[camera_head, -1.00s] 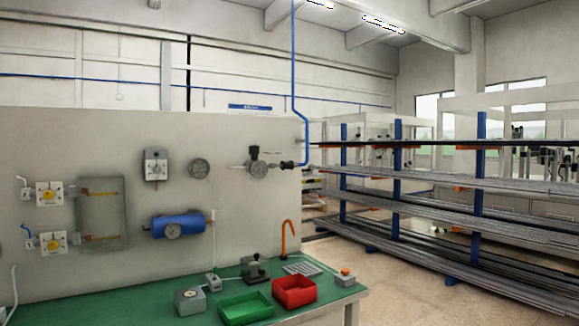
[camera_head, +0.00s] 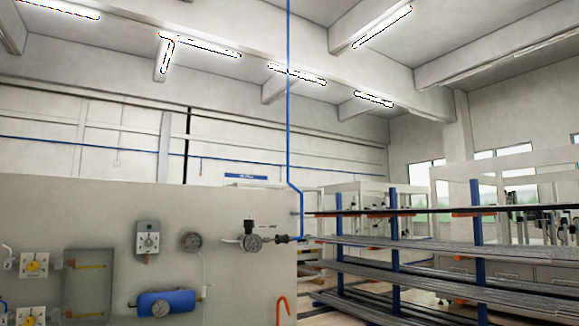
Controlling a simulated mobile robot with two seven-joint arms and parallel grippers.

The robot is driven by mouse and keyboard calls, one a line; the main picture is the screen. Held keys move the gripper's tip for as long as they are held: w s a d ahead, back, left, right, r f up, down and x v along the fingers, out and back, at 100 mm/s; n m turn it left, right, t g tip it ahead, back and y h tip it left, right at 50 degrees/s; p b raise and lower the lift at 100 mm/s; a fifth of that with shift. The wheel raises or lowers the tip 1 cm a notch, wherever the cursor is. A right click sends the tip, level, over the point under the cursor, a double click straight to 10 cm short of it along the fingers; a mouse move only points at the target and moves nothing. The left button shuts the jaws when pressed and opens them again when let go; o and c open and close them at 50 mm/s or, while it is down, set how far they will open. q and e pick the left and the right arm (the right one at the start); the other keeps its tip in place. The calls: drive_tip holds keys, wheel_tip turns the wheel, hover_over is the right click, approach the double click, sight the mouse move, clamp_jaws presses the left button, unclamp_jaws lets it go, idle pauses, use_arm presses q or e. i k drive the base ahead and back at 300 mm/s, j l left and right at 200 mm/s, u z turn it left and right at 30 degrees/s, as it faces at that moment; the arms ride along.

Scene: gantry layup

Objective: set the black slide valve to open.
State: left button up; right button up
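A small black fitting (camera_head: 283,239) sits in the air line on the grey panel, between a round gauge unit (camera_head: 252,243) and the foot of the blue pipe (camera_head: 289,120). It looks like the black slide valve, but it is too small to tell its setting. A black knob (camera_head: 249,226) stands on top of the gauge unit. Neither of my grippers is in view.
The grey panel (camera_head: 215,290) also carries a grey switch box (camera_head: 148,238), a round dial (camera_head: 192,242), a blue cylinder (camera_head: 168,302) and yellow-knobbed units at left. An orange hook (camera_head: 283,306) shows below. A rack of long bars (camera_head: 420,262) stands at right.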

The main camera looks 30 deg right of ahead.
sight(285, 238)
drive_tip(key=i+l+u, duration=0.1)
drive_tip(key=l, duration=0.4)
drive_tip(key=i+l+u, duration=0.1)
drive_tip(key=l, duration=0.35)
drive_tip(key=i+l+u, duration=0.1)
drive_tip(key=l, duration=0.4)
drive_tip(key=i+l+u, duration=0.1)
drive_tip(key=l, duration=0.4)
